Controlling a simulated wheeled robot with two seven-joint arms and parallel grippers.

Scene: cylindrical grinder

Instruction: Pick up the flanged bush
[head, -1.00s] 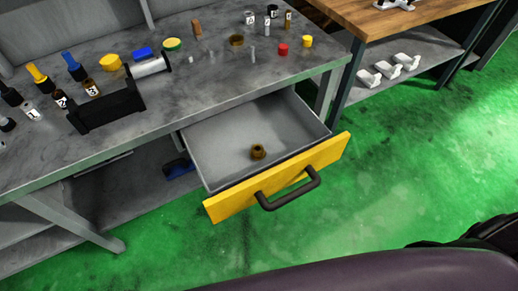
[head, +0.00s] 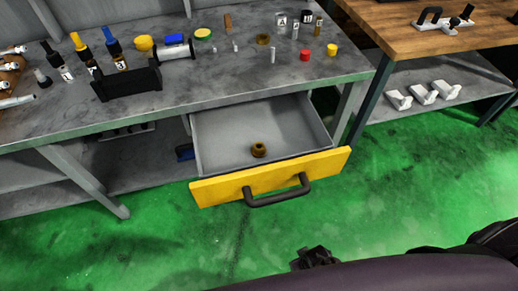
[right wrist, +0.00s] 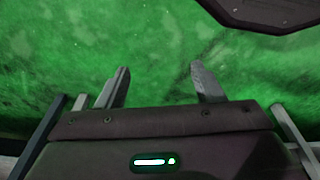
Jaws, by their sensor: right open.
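The flanged bush (head: 258,149), a small brown-bronze ring-like part, lies on the floor of the open grey drawer (head: 222,155), near its yellow front. My right gripper (right wrist: 160,85) shows in the right wrist view with its two fingers spread apart and nothing between them, over green floor. In the head view a dark piece, perhaps part of a gripper, shows at the bottom edge, below the drawer and well apart from the bush. My left gripper is not recognisable in either view.
The drawer's yellow front (head: 270,177) has a black handle (head: 278,191). The grey workbench (head: 215,84) above carries bottles, caps and a black holder (head: 126,83). A wooden table (head: 420,38) stands at right. Green floor in front is clear.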

